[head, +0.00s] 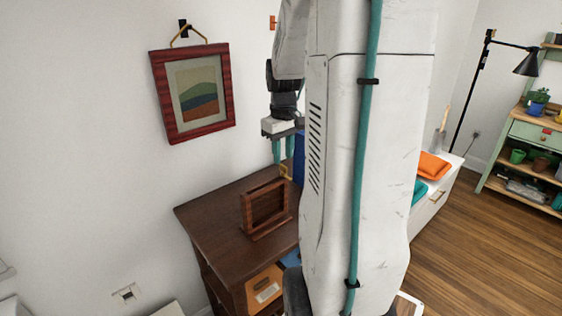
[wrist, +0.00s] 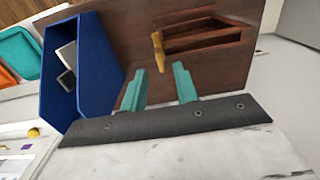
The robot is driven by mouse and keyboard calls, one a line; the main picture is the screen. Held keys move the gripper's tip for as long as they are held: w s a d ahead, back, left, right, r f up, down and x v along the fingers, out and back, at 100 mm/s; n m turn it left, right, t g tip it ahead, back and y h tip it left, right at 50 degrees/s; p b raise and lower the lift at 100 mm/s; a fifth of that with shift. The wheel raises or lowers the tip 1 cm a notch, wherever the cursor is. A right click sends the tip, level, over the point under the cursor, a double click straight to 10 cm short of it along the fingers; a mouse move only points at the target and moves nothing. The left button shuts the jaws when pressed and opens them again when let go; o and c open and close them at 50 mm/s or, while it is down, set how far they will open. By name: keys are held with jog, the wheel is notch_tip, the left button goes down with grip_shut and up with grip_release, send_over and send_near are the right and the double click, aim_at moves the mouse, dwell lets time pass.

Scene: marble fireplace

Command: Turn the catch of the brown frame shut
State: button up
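The brown frame (head: 247,213) stands on the dark wooden cabinet, left of my arm in the head view. It shows in the wrist view (wrist: 205,46) at the top, beyond the fingertips. A brass-yellow catch (wrist: 158,52) sits at the frame's near left end in the wrist view, sticking out from it. It shows small in the head view (head: 285,172), at the frame's upper right. My gripper (head: 283,150) points down above the cabinet. In the wrist view its two teal fingers (wrist: 160,83) are apart with nothing between them, short of the catch.
A blue open box (wrist: 113,72) stands left of the fingers in the wrist view. The cabinet top (head: 210,212) is clear left of the frame. A red-framed picture (head: 160,85) hangs on the wall. My arm hides part of the cabinet.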

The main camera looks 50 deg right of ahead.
aim_at(283, 165)
jog(key=shift+f, duration=1.55)
grip_shut()
